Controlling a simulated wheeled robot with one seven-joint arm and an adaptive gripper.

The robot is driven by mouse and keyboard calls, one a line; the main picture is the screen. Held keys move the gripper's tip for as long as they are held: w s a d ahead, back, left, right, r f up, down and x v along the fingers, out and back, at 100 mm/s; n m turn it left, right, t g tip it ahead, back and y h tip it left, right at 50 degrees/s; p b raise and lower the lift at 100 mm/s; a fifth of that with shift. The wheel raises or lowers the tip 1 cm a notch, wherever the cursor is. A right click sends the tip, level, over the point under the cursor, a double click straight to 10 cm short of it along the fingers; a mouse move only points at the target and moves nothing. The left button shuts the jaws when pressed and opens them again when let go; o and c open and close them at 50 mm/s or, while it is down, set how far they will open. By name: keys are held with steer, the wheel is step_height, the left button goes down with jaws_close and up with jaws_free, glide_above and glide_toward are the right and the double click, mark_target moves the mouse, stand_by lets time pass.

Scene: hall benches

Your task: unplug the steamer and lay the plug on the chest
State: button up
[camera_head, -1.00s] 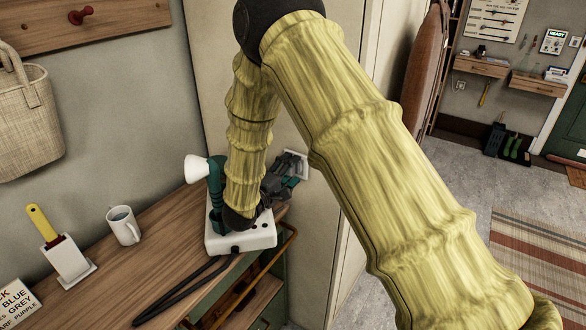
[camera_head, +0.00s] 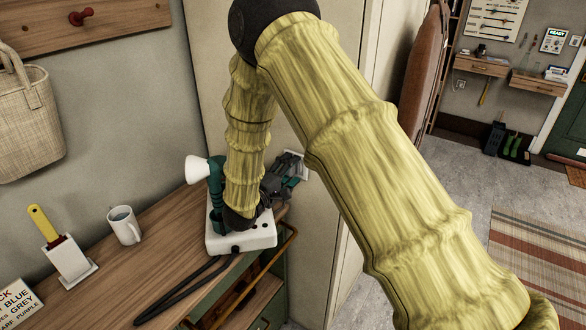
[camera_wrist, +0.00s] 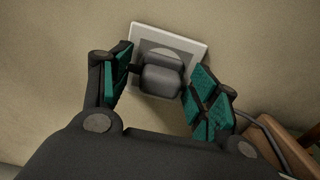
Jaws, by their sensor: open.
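The plug (camera_wrist: 162,76) is a dark grey block seated in a white wall socket (camera_wrist: 197,50) in the wrist view. My gripper (camera_wrist: 160,88) is open, with its green-padded fingers on either side of the plug; a gap shows on the right, and the left finger is close to it. In the head view my gripper (camera_head: 284,178) is at the wall, beyond the steamer, and hides the plug. The steamer (camera_head: 245,238) has a white base and a teal handset with a white head. It stands on the wooden-topped chest (camera_head: 150,256).
A white mug (camera_head: 124,226), a yellow-handled brush in a white holder (camera_head: 72,264) and a lettered sign (camera_head: 16,304) stand on the chest top. A black hose (camera_head: 180,294) lies near its front edge. Bare wood shows between mug and hose. A brass rail (camera_head: 284,246) runs along the front.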

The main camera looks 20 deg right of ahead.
steer(key=shift+p, duration=0.3)
stand_by(0.6)
steer(key=c, duration=1.3)
jaws_close()
steer(key=shift+s+a, duration=0.15)
steer(key=shift+p+v, duration=1.15)
steer(key=shift+v, duration=1.65)
